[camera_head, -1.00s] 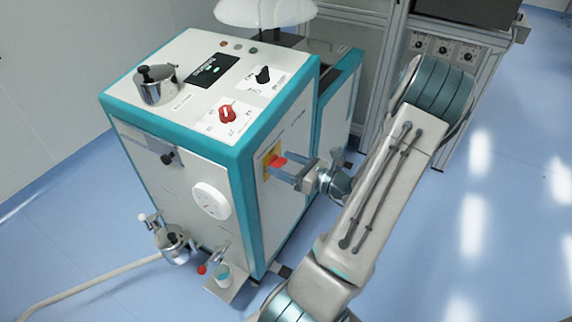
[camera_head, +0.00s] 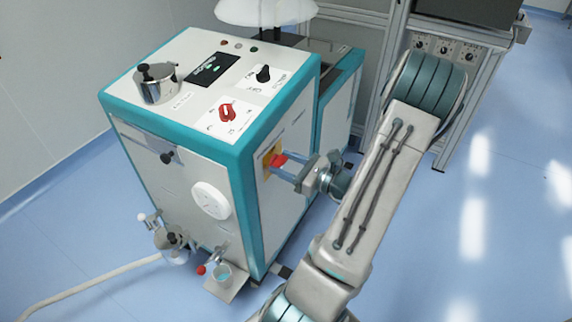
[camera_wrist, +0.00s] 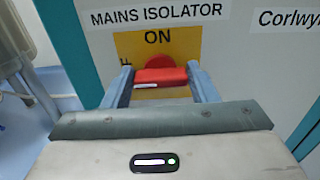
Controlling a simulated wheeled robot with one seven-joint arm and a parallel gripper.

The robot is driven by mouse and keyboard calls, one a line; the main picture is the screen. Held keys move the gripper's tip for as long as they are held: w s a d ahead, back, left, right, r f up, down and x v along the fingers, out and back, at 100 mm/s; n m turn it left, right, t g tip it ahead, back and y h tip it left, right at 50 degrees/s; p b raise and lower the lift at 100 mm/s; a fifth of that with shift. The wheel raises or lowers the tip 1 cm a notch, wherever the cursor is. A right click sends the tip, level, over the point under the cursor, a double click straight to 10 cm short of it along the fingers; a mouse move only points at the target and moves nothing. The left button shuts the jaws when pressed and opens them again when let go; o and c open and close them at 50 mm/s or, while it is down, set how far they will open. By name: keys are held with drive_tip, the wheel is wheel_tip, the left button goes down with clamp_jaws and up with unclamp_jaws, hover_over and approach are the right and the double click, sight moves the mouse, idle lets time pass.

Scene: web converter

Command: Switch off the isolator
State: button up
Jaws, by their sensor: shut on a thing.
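The mains isolator is a red handle (camera_wrist: 160,75) on a yellow plate (camera_wrist: 128,46) on the machine's right side panel. In the wrist view "ON" stands above the handle, and the handle's grip bar lies level across the picture. Another marking at the plate's left is partly hidden by a finger. My gripper (camera_wrist: 161,84) is shut on the red handle, one finger at each end of the bar. In the head view the red handle (camera_head: 278,160) shows at the tips of my gripper (camera_head: 279,168).
The white and teal machine (camera_head: 225,150) carries a red knob (camera_head: 227,112), a black knob (camera_head: 263,74) and a lidded pot (camera_head: 155,84) on top. A gauge (camera_head: 210,201) is on its front. Floor to the right of my arm is clear.

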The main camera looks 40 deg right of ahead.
drive_tip(key=o, duration=1)
drive_tip(key=shift+s, duration=0.1)
drive_tip(key=p+v, duration=0.1)
drive_tip(key=v, duration=1.2)
drive_tip(key=shift+s+d, duration=0.1)
drive_tip(key=shift+s, duration=0.25)
drive_tip(key=shift+r, duration=0.1)
